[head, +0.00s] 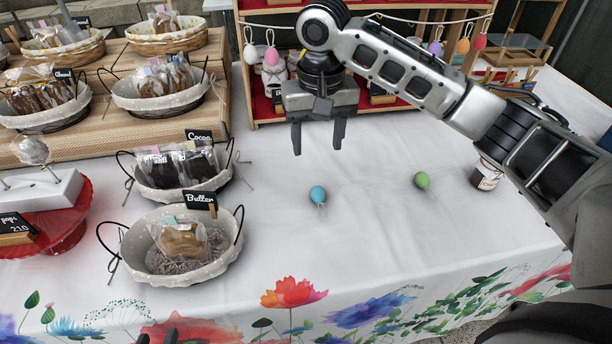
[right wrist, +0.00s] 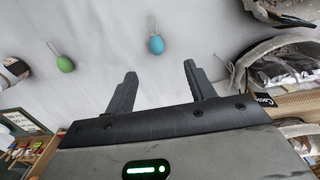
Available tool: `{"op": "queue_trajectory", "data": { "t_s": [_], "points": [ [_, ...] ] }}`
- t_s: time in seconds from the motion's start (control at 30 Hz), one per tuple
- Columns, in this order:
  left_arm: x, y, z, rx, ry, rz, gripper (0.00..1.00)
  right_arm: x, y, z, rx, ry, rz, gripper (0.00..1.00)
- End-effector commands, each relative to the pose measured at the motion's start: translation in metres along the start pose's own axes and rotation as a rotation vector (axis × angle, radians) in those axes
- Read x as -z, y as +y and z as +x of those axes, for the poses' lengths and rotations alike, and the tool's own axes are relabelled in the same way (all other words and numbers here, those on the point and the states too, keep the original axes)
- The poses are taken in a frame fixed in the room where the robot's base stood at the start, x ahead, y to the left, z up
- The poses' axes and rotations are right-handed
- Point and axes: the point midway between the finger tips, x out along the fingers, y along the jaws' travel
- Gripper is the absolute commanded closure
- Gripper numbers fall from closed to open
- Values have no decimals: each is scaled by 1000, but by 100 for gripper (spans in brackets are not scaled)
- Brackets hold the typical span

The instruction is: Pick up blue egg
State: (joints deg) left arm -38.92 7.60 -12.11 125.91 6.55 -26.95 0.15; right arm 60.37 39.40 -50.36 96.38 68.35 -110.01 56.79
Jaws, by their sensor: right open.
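The blue egg (head: 317,194) lies on the white tablecloth near the middle of the head view, with a loop of string at its near end. It also shows in the right wrist view (right wrist: 156,45), beyond the fingertips and roughly between their lines. My right gripper (head: 317,145) is open and empty, above the cloth on the far side of the egg and apart from it; its fingers also show in the right wrist view (right wrist: 160,70). Only dark tips of my left gripper (head: 157,338) show at the bottom edge; its opening is unclear.
A green egg (head: 422,181) lies to the right, near a small jar (head: 487,174). Baskets labelled Cocoa (head: 180,190) and Butter (head: 178,268) stand to the left. A red shelf (head: 262,100) with hanging eggs stands behind my right gripper. Cloth around the blue egg is clear.

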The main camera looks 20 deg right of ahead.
Motion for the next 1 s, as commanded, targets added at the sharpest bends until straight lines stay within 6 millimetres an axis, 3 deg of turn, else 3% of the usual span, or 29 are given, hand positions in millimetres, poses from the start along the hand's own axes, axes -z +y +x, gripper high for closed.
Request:
{"op": "queue_trajectory", "data": {
  "t_s": [0.07,0.17,0.5,0.87,1.0],
  "points": [
    [-1,0,0,0,-2,-1,64,4,7,-9,-10,-5,37,45],
    [-6,0,0,1,-9,-3,64,5,10,-4,-14,-11,52,45],
    [-22,0,1,1,-24,-3,64,4,10,67,-13,-12,51,45],
    [-14,1,1,-2,0,2,64,4,10,101,-11,-8,49,45],
    [-18,0,4,-2,0,5,64,3,11,123,-12,-9,49,45]
  ]
}}
